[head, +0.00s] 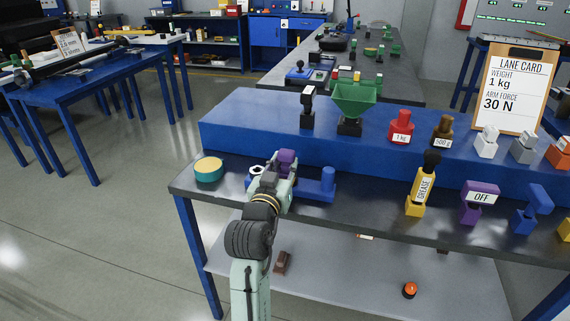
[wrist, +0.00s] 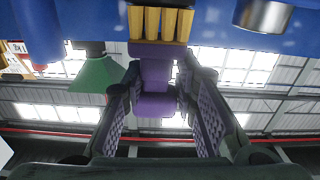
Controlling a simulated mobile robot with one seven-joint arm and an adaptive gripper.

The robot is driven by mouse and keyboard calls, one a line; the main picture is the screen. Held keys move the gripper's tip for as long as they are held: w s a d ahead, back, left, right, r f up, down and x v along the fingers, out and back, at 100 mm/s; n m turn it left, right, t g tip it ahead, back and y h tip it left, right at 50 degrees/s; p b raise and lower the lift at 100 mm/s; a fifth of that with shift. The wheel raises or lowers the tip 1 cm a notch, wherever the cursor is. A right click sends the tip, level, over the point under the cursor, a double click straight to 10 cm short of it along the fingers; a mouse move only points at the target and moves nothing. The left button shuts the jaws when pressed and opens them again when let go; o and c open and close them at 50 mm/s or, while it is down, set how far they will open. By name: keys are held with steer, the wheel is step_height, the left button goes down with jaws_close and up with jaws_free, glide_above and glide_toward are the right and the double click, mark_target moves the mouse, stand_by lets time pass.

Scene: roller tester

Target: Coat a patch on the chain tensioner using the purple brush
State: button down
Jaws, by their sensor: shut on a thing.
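My gripper (head: 277,170) is shut on the purple brush (head: 288,156), above the near part of the bench. In the wrist view the purple brush (wrist: 155,105) sits between the two fingers, its yellow bristles (wrist: 160,22) pointing to the top of the picture, close to a blue surface. I cannot tell whether they touch it. A blue fixture with an upright post (head: 327,180) lies partly hidden behind my gripper; it may be the chain tensioner. A white ring (head: 256,170) shows at its left. A metal cylinder (wrist: 263,14) shows in the wrist view.
A teal tin with a yellow top (head: 208,169) stands at left. A yellow grease tube (head: 421,188) and a purple OFF switch (head: 480,203) stand at right. A raised blue shelf (head: 240,133) behind bears a green funnel (head: 354,97), weights and the lane card (head: 512,86).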

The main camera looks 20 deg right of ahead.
mark_target(284, 152)
step_height(284, 152, up, 6)
steer(key=p, duration=0.5)
stand_by(0.6)
